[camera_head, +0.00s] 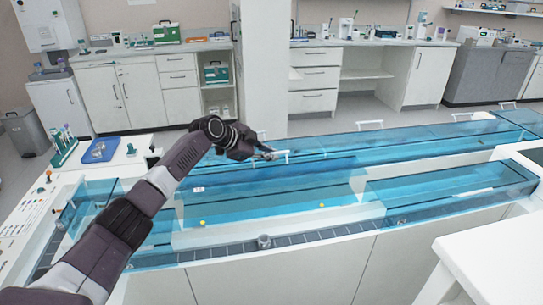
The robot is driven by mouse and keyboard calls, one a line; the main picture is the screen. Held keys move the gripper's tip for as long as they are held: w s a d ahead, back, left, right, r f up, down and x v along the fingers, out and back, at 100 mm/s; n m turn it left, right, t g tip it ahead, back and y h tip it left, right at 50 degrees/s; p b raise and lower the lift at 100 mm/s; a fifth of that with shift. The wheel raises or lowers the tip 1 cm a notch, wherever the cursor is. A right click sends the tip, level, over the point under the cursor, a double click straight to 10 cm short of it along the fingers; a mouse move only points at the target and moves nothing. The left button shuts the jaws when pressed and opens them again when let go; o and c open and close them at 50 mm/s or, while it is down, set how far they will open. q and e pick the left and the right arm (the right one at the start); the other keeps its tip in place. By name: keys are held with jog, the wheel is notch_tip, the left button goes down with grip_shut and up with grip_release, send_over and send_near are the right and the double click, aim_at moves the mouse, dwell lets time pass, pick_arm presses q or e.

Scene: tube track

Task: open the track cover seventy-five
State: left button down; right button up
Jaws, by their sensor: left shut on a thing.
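The track is a long bench with transparent blue covers. One blue cover (300,176) lies over the middle left section; a white handle (284,155) shows at its far edge. My left gripper (271,154) reaches over the track from the left and is shut at this handle. The fingers are small in the picture and partly hide the grip. I cannot read any number on the covers. I cannot tell how far this cover is raised. My right gripper is not in view.
Another blue cover (450,188) lies at the right, with more white handles (370,125) along the far side. A blue tray (100,151) and a tube rack (64,146) stand at the left end. A white table (500,245) is at the front right.

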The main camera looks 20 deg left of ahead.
pick_arm(q)
jog(key=shift+r, duration=0.1)
jog(key=c, duration=2.3)
grip_release()
jog(key=shift+c, duration=0.2)
jog(key=v, duration=1.2)
